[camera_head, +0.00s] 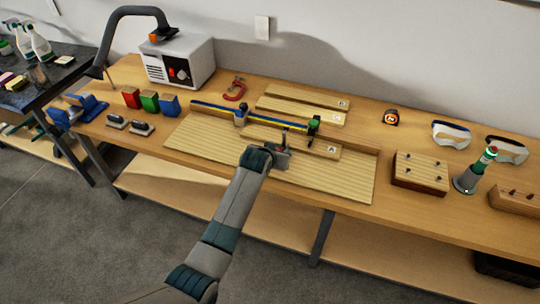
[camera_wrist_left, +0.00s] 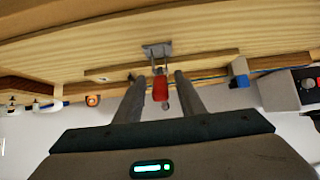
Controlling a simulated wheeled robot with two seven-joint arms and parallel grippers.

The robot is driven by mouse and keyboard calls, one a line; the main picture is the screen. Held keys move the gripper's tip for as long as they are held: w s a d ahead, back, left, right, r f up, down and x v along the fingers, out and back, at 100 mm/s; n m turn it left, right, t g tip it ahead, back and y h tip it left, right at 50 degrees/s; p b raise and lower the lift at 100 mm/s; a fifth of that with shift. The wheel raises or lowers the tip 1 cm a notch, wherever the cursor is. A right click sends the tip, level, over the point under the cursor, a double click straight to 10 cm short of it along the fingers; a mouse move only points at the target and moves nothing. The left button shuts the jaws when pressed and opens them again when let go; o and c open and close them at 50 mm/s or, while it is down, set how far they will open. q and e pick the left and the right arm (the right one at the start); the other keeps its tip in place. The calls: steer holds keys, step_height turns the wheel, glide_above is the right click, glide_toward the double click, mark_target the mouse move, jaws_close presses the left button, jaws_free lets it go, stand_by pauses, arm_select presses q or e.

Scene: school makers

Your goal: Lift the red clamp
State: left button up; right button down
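My left arm reaches over the workbench in the head view, with its gripper (camera_head: 283,148) low over the middle. In the left wrist view, which is upside down, the gripper (camera_wrist_left: 162,76) is open. A red handle-like part (camera_wrist_left: 160,88) shows between its fingers, with gaps on both sides. It is in line with a small grey metal bracket (camera_wrist_left: 157,50) by the front of the board marked A. In the head view the gripper mostly hides that red part. A separate red C-shaped clamp (camera_head: 235,89) lies farther back on the bench. My right gripper is not in view.
Board A (camera_head: 322,148) lies before a blue-and-yellow bar (camera_head: 264,118) with a blue block (camera_head: 240,117). A grey machine (camera_head: 179,60) stands back left. A wooden block (camera_head: 421,171) and a grey-green stand (camera_head: 468,181) are on the right. The ribbed panel's (camera_head: 330,178) front is bare.

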arm_select(q)
steer(key=b+v, duration=0.2)
steer(key=v, duration=1.5)
steer(key=shift+b, duration=0.4)
steer(key=s+a+f+g+y+b, duration=0.1)
steer(key=s+a+f+g, duration=0.15)
steer(key=f, duration=1.35)
steer(key=s+a+f+g+b, duration=0.1)
steer(key=s+a+f, duration=0.15)
steer(key=f, duration=1.35)
steer(key=s+a+f+g+y+b, duration=0.1)
steer(key=s+a+f, duration=0.2)
steer(key=s+f, duration=0.6)
steer(key=s+a+f+g, duration=0.1)
steer(key=s+a+f, duration=0.1)
steer(key=s+f, duration=0.7)
steer(key=s+a+f+g, duration=0.1)
steer(key=s+a+f, duration=0.3)
steer(key=s, duration=0.7)
steer(key=s+a+f+g+b, duration=0.1)
steer(key=s+a+f, duration=0.3)
steer(key=s+f, duration=0.4)
steer(key=s+a+f+n+g+y+b, duration=0.1)
steer(key=s+a+f, duration=0.3)
steer(key=s, duration=1)
step_height(320, 180, down, 3)
steer(key=shift+s+r, duration=0.15)
steer(key=shift+s, duration=0.05)
